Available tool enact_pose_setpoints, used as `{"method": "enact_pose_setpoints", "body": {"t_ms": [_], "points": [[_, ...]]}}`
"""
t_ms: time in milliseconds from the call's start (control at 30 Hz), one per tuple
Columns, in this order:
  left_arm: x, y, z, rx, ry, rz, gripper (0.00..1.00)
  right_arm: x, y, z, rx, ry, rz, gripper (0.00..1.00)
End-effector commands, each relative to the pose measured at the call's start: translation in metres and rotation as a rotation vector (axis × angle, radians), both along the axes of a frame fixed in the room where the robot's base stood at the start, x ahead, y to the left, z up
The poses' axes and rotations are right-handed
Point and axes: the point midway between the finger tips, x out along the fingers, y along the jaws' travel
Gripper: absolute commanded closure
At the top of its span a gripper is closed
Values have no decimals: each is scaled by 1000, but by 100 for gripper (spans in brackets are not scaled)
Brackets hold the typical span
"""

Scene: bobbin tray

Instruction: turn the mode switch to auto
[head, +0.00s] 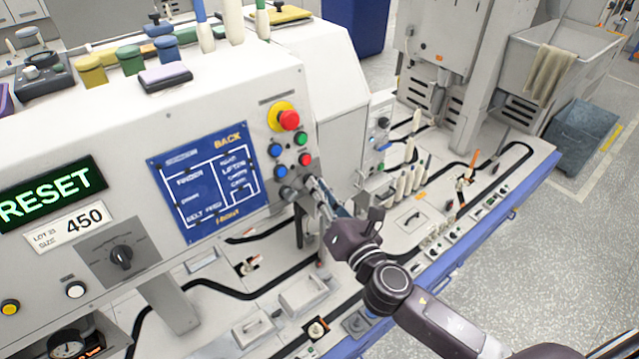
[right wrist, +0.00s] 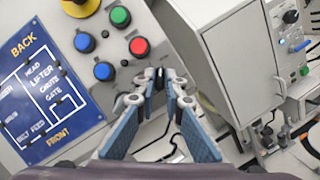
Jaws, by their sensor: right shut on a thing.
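The mode switch, a small dark knob (right wrist: 158,78), sits in the lower right of the button group on the white machine panel. My right gripper (head: 309,184) reaches it from the lower right in the head view. In the right wrist view my right gripper (right wrist: 160,88) has its fingertips closed on the knob, one on each side. The fingers hide most of the knob, and I cannot read its position marks. My left gripper is not in view.
Just above are a red button (head: 305,159), a green button (head: 301,138) and blue buttons (head: 275,150). A red emergency stop (head: 288,120) is higher up. A green RESET display (head: 52,192) and another black rotary knob (head: 121,257) are at left. A white cabinet (right wrist: 235,60) stands close at right.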

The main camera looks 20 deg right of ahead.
Motion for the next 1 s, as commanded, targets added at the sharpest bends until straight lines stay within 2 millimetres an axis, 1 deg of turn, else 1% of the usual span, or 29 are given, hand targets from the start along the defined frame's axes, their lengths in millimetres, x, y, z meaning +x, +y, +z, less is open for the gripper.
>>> {"method": "enact_pose_setpoints", "body": {"t_ms": [33, 333, 900, 933, 1000], "points": [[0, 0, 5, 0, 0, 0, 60, 0, 0, 3, 29, 9, -9, 100], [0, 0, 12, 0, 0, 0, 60, 0, 0, 2, 136, 47, -38, 100], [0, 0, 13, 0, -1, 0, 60, 0, 0, 2, 162, 56, -45, 100], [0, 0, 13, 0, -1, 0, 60, 0, 0, 2, 162, 56, -45, 89], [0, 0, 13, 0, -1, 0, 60, 0, 0, 2, 161, 56, -45, 81]]}}
